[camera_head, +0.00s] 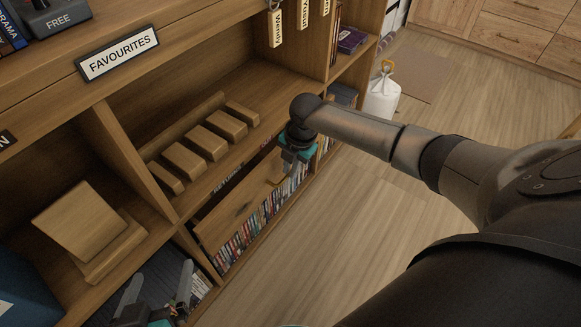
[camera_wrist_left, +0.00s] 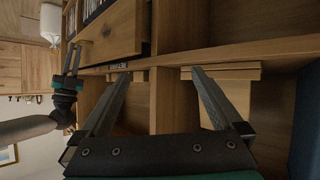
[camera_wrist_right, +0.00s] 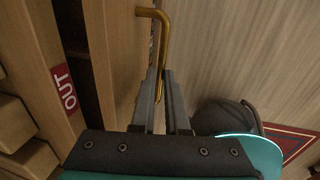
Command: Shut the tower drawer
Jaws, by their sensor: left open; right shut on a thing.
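The wooden drawer (camera_head: 235,212) is in the lower shelf unit, with a dark gap behind the top of its front, so it stands partly open. It also shows in the left wrist view (camera_wrist_left: 118,32). My right gripper (camera_head: 288,165) is at the drawer front, shut on its brass handle (camera_wrist_right: 164,20). In the right wrist view the handle runs up from between my right fingertips (camera_wrist_right: 162,75). My left gripper (camera_head: 158,282) is open and empty, low at the left by the shelves; its spread fingers show in the left wrist view (camera_wrist_left: 160,72).
Several DVDs (camera_head: 225,252) stand in a row below the drawer front. Wooden blocks (camera_head: 205,140) sit on the shelf above. A red OUT label (camera_wrist_right: 65,87) is beside the gap. A white container (camera_head: 382,98) stands beyond the shelf end. The wooden floor (camera_head: 340,245) in front is clear.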

